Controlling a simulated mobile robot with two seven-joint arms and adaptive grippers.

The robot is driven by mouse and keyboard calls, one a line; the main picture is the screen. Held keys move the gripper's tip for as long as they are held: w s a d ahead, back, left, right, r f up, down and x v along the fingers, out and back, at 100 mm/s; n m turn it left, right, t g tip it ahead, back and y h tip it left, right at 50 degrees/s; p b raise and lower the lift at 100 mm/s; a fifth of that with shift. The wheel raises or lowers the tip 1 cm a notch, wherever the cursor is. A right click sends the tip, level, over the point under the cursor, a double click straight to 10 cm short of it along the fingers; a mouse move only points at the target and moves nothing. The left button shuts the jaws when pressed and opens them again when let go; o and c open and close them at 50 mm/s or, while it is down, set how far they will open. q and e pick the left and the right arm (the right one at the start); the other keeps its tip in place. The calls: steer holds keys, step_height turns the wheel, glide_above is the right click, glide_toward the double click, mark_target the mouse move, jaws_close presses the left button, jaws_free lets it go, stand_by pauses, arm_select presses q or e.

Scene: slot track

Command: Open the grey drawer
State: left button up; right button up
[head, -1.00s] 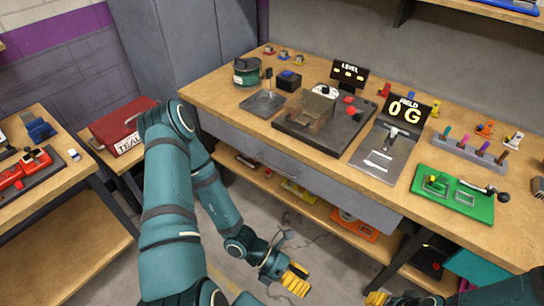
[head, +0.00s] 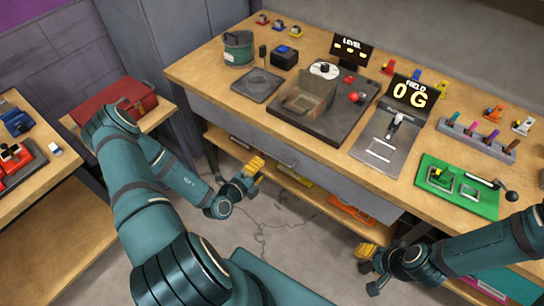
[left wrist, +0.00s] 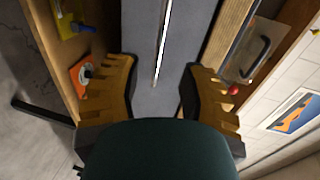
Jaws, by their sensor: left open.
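The grey drawer (head: 345,190) is under the workbench top, and its front looks shut. Its thin metal handle (head: 280,157) is in the middle of the front. In the left wrist view the drawer front (left wrist: 195,35) fills the middle, with the handle (left wrist: 163,40) as a bright thin bar. My left gripper (head: 252,174) is in front of the drawer, a little below and left of the handle. In the wrist view its open, empty yellow fingers (left wrist: 160,80) are either side of the handle's line; contact is not visible. My right gripper (head: 368,262) is low at right, its jaw state unclear.
A lower shelf (head: 315,198) holds an orange item (head: 350,210). A red toolbox (head: 115,103) stands at left.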

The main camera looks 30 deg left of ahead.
mark_target(272, 156)
arm_select(q)
steer(key=b+x, duration=0.1)
steer(key=x, duration=0.7)
jaws_close()
